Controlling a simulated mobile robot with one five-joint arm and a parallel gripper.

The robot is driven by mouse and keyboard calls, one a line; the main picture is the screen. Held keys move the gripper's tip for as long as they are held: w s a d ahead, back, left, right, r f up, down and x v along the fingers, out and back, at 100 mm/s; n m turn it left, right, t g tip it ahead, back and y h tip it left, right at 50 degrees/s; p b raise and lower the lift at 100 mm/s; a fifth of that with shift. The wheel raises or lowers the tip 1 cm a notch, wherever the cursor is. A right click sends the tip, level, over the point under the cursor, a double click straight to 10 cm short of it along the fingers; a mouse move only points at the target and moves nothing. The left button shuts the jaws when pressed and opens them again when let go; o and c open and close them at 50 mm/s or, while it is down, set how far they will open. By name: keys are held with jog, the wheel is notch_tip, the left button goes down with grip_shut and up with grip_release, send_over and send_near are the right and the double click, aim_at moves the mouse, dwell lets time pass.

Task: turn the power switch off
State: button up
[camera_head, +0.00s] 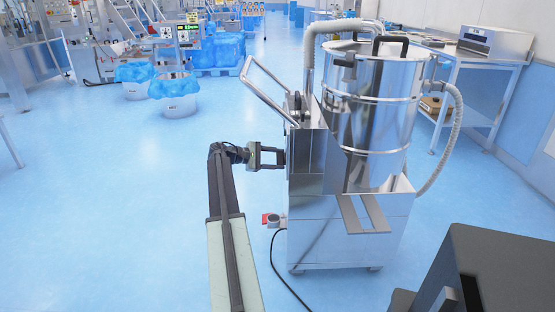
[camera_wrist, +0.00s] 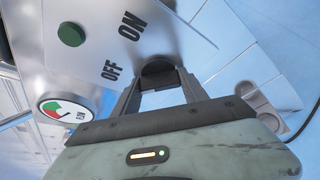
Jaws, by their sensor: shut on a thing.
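The power switch is a black knob (camera_wrist: 157,70) on the steel panel of the machine, beside the printed words OFF and ON in the wrist view. My gripper (camera_wrist: 158,84) has its two fingers closed on either side of this knob. In the head view my gripper (camera_head: 283,159) reaches from the left to the side of the steel control box (camera_head: 309,150). The knob is hidden there. The fingers cover part of the knob, so I cannot tell which word it points to.
A green button (camera_wrist: 70,34) and a round gauge (camera_wrist: 63,108) are on the same panel. The machine carries a large steel drum (camera_head: 372,110) and a push handle (camera_head: 265,88). A black cable (camera_head: 279,268) runs along the floor. Open blue floor lies to the left.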

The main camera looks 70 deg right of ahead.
dwell(0.3)
jog(key=o, duration=1.4)
jog(key=p+v, duration=0.2)
jog(key=v, duration=0.5)
jog(key=shift+w+a, duration=0.25)
